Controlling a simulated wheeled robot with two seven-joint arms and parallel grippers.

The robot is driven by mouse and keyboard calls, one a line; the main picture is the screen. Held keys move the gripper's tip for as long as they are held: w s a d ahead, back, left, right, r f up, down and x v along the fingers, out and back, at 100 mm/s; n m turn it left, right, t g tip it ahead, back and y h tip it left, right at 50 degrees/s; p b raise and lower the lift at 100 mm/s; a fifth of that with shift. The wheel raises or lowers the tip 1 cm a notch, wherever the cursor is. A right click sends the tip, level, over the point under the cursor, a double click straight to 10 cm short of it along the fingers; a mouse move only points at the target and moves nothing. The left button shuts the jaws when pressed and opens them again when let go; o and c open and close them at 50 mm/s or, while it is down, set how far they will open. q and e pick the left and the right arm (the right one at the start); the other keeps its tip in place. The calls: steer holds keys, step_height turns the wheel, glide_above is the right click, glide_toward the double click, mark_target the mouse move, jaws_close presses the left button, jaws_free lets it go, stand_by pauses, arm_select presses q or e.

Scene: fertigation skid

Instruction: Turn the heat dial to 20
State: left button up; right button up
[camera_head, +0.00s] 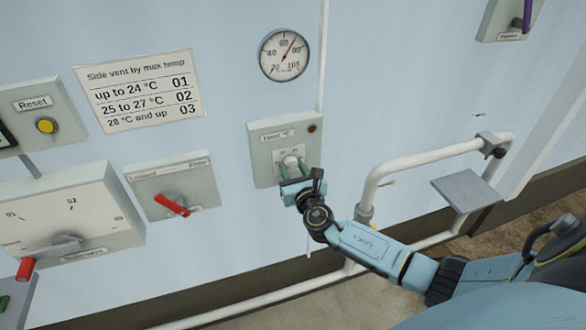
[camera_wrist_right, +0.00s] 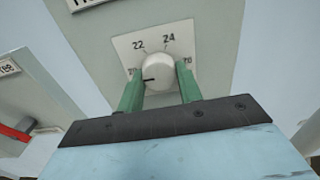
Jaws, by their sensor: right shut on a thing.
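The heat dial (camera_wrist_right: 158,70) is a round white knob on a pale plate with printed numbers including 22 and 24. In the right wrist view its black mark points left and slightly down, close to the 20, which a finger partly crowds. In the head view the dial (camera_head: 291,162) sits on the grey heat box (camera_head: 262,140). My right gripper (camera_wrist_right: 160,92) has its green fingers on either side of the knob and is shut on it. It also shows in the head view (camera_head: 290,167). My left gripper is out of view.
A white pipe rail (camera_head: 425,157) with a grey plate (camera_head: 466,189) stands right of the heat box. A box with a red-handled switch (camera_head: 171,205) is to the left. A round gauge (camera_head: 284,55) hangs above, beside a thin vertical pipe.

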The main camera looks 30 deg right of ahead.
steer(key=o, duration=1)
steer(key=v, duration=1.3)
steer(key=shift+s, duration=0.25)
